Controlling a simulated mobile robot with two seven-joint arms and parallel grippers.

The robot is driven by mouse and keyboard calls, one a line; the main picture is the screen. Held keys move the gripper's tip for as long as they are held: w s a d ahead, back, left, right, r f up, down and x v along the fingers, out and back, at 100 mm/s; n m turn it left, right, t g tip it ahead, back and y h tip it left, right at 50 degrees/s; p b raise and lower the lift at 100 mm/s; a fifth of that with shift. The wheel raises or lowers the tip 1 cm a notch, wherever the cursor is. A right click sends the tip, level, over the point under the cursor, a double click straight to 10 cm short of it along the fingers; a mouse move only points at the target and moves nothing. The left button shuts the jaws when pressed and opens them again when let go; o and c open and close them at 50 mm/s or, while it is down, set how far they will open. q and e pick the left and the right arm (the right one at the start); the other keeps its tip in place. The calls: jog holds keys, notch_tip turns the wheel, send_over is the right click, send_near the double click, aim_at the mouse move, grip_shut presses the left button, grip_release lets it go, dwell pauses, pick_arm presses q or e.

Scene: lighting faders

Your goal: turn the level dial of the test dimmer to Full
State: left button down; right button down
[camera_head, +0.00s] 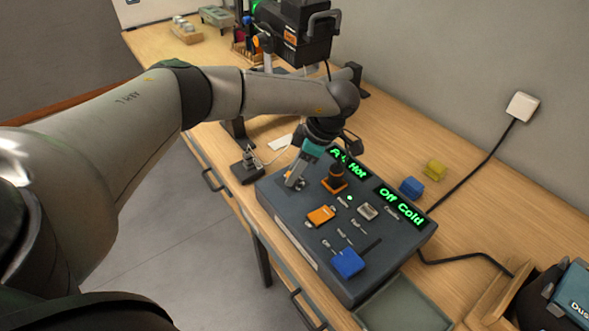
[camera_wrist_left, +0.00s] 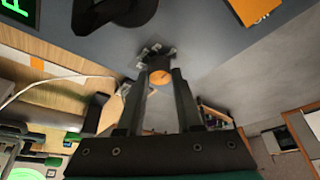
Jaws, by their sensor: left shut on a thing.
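The test dimmer is a dark grey box (camera_head: 285,212) on the wooden bench, with controls on its sloping top. My left gripper (camera_head: 295,180) points down at the box's far left corner. In the left wrist view, its fingers (camera_wrist_left: 160,98) are shut on a small dark dial with an orange cap (camera_wrist_left: 160,78). The fingers hide this dial in the head view. One green display (camera_head: 347,163) ends in "Hot", its start partly covered by my arm. The other display (camera_head: 401,207) reads "Off Cold". The dial's scale marks cannot be read. My right gripper is not in view.
Beside the held dial stands a black knob on an orange base (camera_head: 335,178). An orange switch (camera_head: 321,215), a grey button (camera_head: 367,210) and a blue fader (camera_head: 347,262) are nearer. A stage lamp (camera_head: 293,35) stands farther back.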

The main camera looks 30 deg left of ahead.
pick_arm(q)
jog(key=c, duration=0.6)
grip_release()
jog(key=shift+o, duration=0.2)
jog(key=v, duration=1.5)
jog(key=shift+d, duration=0.15)
